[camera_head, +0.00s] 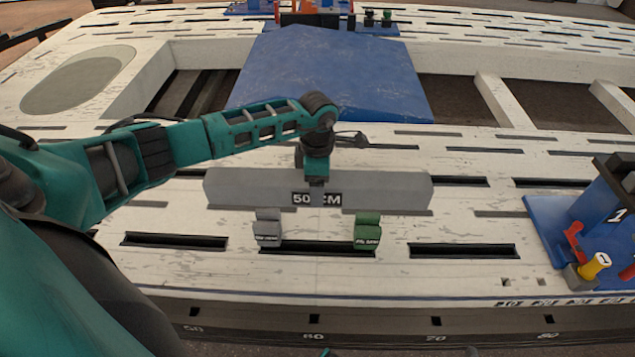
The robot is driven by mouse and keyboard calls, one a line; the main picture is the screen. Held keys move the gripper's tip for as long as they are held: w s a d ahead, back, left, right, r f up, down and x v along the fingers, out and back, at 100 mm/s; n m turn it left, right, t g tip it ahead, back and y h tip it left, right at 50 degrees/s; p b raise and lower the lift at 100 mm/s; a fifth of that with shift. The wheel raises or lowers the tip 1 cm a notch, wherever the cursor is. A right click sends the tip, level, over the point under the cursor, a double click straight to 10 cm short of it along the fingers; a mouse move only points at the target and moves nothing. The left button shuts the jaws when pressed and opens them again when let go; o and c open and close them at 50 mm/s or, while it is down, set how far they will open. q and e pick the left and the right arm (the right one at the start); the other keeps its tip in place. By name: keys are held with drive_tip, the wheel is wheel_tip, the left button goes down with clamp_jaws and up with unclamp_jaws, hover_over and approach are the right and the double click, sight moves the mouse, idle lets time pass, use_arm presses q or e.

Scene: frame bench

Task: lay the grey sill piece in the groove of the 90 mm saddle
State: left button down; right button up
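The grey sill piece (375,190) is a long bar with a "50 CM" label, lying left to right near the middle of the bench. My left gripper (317,186) points down on its middle. One finger lies against the front face over the label; the other is hidden behind the bar. It looks shut on the bar. A grey saddle (268,232) and a green saddle (367,234) stand just below the bar in the picture. Their labels are too small to read, so I cannot tell which is 90 mm. Whether the bar touches them is unclear. My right gripper is not in view.
A blue sloped panel (330,80) lies behind the bar. A blue stand (590,225) with red and yellow parts is at the right. The slotted white bench top (470,225) is clear between the green saddle and that stand. A numbered front edge (375,322) runs along the bottom.

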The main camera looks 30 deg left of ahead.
use_arm(q)
drive_tip(key=shift+w+f+b, duration=0.15)
drive_tip(key=shift+f+b, duration=0.35)
drive_tip(key=shift+f, duration=0.15)
wheel_tip(320, 180, down, 4)
drive_tip(key=b, duration=0.3)
drive_tip(key=shift+f+b, duration=0.25)
drive_tip(key=shift+b, duration=0.05)
drive_tip(key=shift+f, duration=0.4)
drive_tip(key=shift+f+b, duration=0.35)
drive_tip(key=shift+f, duration=0.2)
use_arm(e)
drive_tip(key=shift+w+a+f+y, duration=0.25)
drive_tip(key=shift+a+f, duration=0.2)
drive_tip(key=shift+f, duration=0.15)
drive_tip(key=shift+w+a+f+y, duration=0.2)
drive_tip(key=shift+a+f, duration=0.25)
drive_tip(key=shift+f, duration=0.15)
